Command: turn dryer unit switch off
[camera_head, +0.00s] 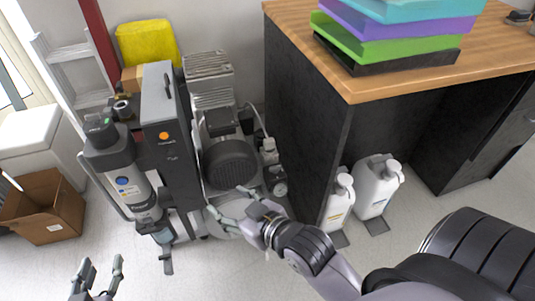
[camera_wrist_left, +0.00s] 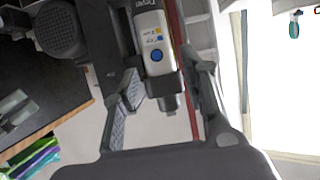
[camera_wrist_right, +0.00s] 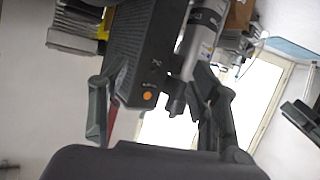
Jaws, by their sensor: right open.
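The dryer unit is a grey cylinder (camera_head: 128,180) with a white label panel and a round blue button (camera_head: 122,181), left of a tall dark cabinet (camera_head: 160,110) in the head view. In the left wrist view the panel (camera_wrist_left: 153,28) and its blue button (camera_wrist_left: 156,55) show between the fingers, beyond the tips. The cabinet bears an orange button (camera_head: 164,135); it also shows in the right wrist view (camera_wrist_right: 147,96). My left gripper (camera_head: 101,264) is open and empty, low in front of the dryer. My right gripper (camera_head: 228,201) is open and empty, before the compressor motor.
The compressor motor (camera_head: 229,163) stands right of the cabinet. A cardboard box (camera_head: 48,212) lies on the floor at left. Two white jugs (camera_head: 375,188) stand by the black desk (camera_head: 308,110). Clear floor lies in front of the dryer.

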